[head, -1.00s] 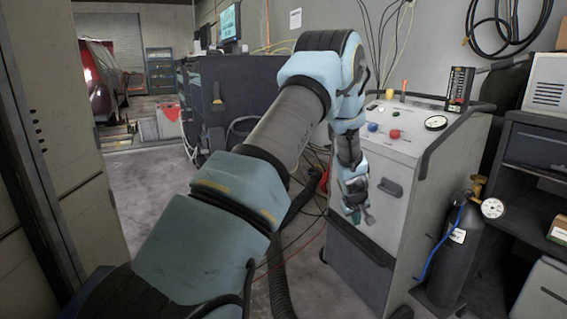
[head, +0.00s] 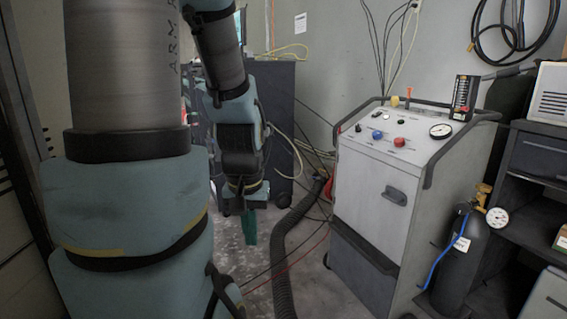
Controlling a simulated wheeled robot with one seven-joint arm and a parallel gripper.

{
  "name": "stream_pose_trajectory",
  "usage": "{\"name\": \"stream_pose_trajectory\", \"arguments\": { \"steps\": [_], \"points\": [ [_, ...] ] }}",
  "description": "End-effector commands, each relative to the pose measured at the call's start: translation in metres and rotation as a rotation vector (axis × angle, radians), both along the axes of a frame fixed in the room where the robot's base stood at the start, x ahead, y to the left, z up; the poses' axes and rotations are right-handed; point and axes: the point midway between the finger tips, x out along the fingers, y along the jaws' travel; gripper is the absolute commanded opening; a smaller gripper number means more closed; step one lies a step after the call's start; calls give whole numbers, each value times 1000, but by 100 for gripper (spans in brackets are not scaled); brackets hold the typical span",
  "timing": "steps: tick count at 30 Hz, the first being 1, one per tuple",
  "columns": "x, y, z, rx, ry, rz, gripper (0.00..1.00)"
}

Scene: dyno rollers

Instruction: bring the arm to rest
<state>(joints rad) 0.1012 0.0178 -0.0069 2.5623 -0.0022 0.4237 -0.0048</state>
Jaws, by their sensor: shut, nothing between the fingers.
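My arm rises at the left of the head view, with its upper links folded up and the forearm hanging down. My gripper (head: 249,228) points down at the end of it, left of the white machine and above the concrete floor. Its fingers look closed and hold nothing that I can see. Part of the wrist hides the gripper's upper side.
A white wheeled machine (head: 370,190) with knobs and a gauge stands right of my gripper. A black hose (head: 283,255) and cables lie on the floor. A gas cylinder (head: 462,255) and a dark shelf (head: 545,150) stand at the right. A dark cabinet (head: 275,105) is behind.

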Motion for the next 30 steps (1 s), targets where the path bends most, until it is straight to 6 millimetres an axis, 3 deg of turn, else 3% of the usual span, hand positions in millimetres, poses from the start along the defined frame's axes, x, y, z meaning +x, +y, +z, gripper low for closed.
{"name": "stream_pose_trajectory", "arguments": {
  "steps": [1, 15, 21, 30],
  "points": [
    [0, 0, 20, 0, 1, 0, 0],
    [1, -1, 135, -1, -1, 1, 0],
    [1, -1, 154, -1, -1, 2, 0],
    [1, -1, 153, -1, -1, 2, 0]
  ]
}}
